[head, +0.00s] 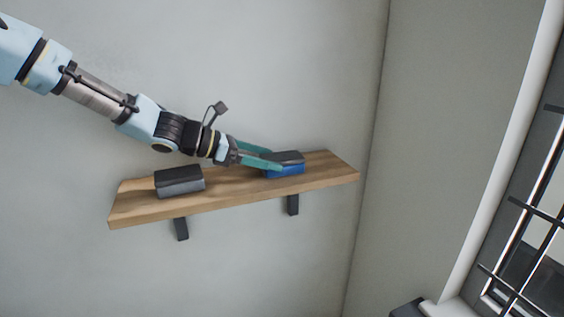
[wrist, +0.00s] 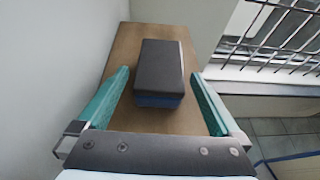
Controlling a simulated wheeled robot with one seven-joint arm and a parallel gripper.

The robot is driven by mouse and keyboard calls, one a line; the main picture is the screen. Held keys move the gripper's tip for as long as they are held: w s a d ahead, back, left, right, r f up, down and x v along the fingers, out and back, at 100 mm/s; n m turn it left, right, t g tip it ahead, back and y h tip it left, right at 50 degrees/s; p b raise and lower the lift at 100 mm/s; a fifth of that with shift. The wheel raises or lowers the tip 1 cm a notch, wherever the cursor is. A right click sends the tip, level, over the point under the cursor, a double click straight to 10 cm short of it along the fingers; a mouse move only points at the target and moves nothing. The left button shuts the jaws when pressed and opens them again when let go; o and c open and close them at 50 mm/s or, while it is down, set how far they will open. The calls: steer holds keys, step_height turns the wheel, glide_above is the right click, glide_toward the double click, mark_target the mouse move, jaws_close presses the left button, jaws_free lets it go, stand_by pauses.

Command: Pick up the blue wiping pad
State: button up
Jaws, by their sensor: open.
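The blue wiping pad (head: 285,170) lies on a wooden wall shelf (head: 230,183), toward its right end. It has a dark top and a blue lower part. In the wrist view the pad (wrist: 160,75) shows its dark top, with a blue strip at its near end. My gripper (head: 260,158) is open at the pad, reaching in from the left. In the wrist view the teal fingers of my gripper (wrist: 161,92) stand on either side of the pad's near part, with a gap on both sides. No contact shows.
A second block, dark on top and grey below (head: 180,181), sits on the left part of the shelf. The wall (head: 200,70) runs close behind the shelf, and another wall stands past its right end. A barred window (head: 520,220) is at the right.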

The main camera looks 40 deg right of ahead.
steer(key=shift+x, duration=1.2)
steer(key=c, duration=1.3)
